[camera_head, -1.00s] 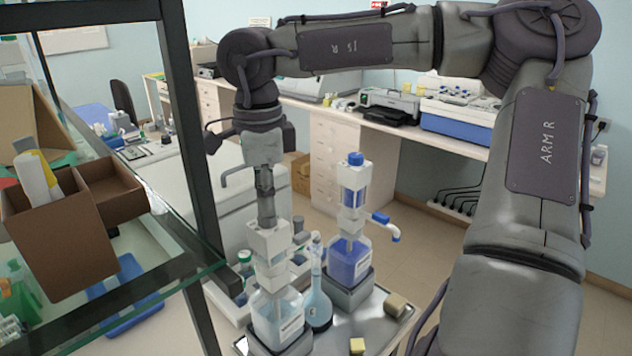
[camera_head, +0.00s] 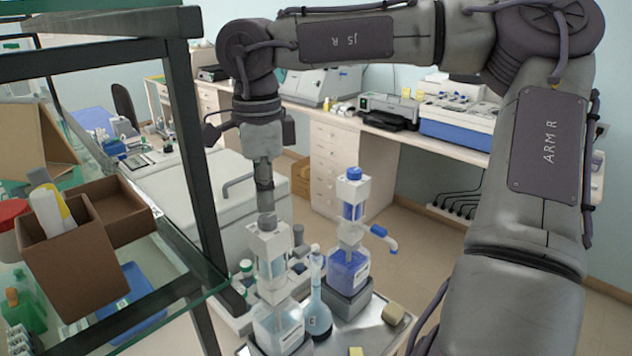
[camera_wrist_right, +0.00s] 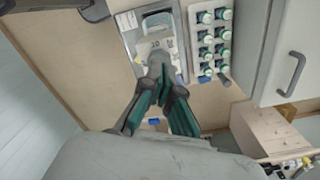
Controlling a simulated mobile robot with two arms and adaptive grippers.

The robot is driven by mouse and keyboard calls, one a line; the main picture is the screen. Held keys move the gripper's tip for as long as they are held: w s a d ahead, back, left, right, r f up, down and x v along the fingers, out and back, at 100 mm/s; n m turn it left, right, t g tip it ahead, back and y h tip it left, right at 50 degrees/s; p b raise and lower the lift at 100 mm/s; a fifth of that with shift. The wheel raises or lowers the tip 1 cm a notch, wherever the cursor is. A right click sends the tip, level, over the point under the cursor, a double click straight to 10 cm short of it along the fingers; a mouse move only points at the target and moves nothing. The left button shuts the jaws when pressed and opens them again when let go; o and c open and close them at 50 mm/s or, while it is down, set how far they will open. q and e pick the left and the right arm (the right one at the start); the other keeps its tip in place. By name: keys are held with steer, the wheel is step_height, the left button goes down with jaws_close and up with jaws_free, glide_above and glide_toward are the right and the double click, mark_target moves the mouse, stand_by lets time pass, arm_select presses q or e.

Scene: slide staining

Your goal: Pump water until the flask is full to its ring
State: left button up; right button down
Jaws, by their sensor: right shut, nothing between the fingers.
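The water dispenser (camera_head: 278,322), a clear bottle with a white pump head (camera_head: 268,240), stands on the bench at lower centre. My right gripper (camera_head: 266,208) points straight down at the top of the pump head. It is shut with nothing between its fingers. In the right wrist view the shut fingers (camera_wrist_right: 165,80) lie over a pale pump top (camera_wrist_right: 155,48); whether they touch it is unclear. The long-necked flask (camera_head: 316,312) stands just right of the dispenser with pale blue liquid in its bulb. Its ring and exact level are too small to read. My left gripper is not in view.
A second dispenser with dark blue liquid (camera_head: 348,270) and a blue-tipped spout stands behind and right of the flask. A tan block (camera_head: 393,313) lies on the tray. A glass shelf with a brown box (camera_head: 75,265) and a dark upright frame (camera_head: 195,150) stand left.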

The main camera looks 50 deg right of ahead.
steer(key=shift+r, duration=0.1)
stand_by(0.4)
step_height(320, 180, up, 5)
steer(key=p, duration=0.4)
stand_by(0.4)
steer(key=shift+s, duration=0.1)
